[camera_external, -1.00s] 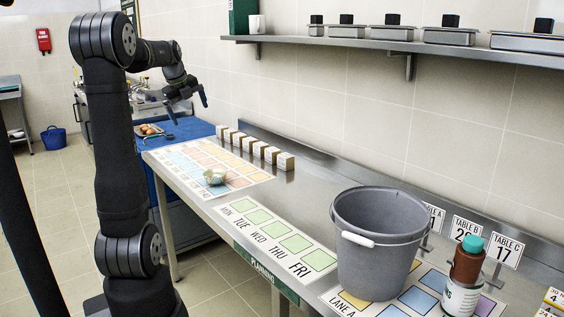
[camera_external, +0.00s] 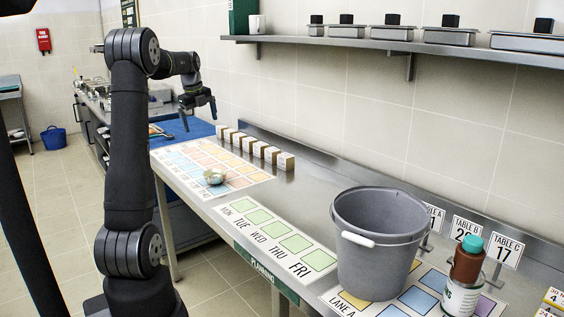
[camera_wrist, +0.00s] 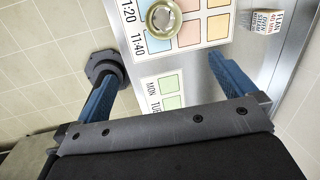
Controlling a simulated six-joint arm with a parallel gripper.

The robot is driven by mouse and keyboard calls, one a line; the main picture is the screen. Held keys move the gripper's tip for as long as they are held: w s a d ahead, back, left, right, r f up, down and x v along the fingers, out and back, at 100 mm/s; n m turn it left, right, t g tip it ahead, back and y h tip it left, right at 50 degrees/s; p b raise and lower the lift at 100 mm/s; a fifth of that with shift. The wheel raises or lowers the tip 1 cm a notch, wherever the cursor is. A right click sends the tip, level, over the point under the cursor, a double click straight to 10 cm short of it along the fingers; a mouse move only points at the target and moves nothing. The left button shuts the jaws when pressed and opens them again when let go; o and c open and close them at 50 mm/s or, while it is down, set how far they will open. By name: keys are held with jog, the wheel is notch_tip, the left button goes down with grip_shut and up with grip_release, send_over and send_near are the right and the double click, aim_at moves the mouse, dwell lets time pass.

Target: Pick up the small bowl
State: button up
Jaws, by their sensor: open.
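The small bowl (camera_external: 214,177) is pale and sits on the colored chart mat near the left end of the steel counter. In the wrist view the bowl (camera_wrist: 164,18) shows round and greenish at the top, beyond my fingertips. My gripper (camera_external: 198,114) is open and empty, in the air above the far part of the mat and clear of the bowl. In the wrist view its two blue fingers (camera_wrist: 158,76) are spread wide with nothing between them.
The chart mat (camera_external: 178,160) lies under the bowl. Several small blocks (camera_external: 253,146) stand in a row behind it. A grey bucket (camera_external: 378,250) and a brown bottle (camera_external: 464,268) stand at the right. A shelf (camera_external: 350,42) runs along the wall above.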

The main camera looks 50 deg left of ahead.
jog(key=w+a+f+g+h, duration=0.1)
jog(key=w+a+f+g, duration=0.15)
jog(key=w+f, duration=0.35)
send_over(215, 174)
jog(key=s+d, duration=0.2)
jog(key=d, duration=0.1)
jog(key=shift+n+t, duration=0.25)
jog(key=shift+n, duration=0.15)
notch_tip(215, 174, down, 13)
jog(key=shift+w+r, duration=0.1)
jog(key=shift+w+d+f, duration=0.1)
jog(key=shift+d+f, duration=0.05)
jog(key=shift+f, duration=1.25)
jog(key=shift+d+f, duration=0.1)
jog(key=shift+f, duration=1.25)
jog(key=shift+c, duration=0.2)
jog(key=c, duration=0.8)
jog(key=shift+r, duration=0.15)
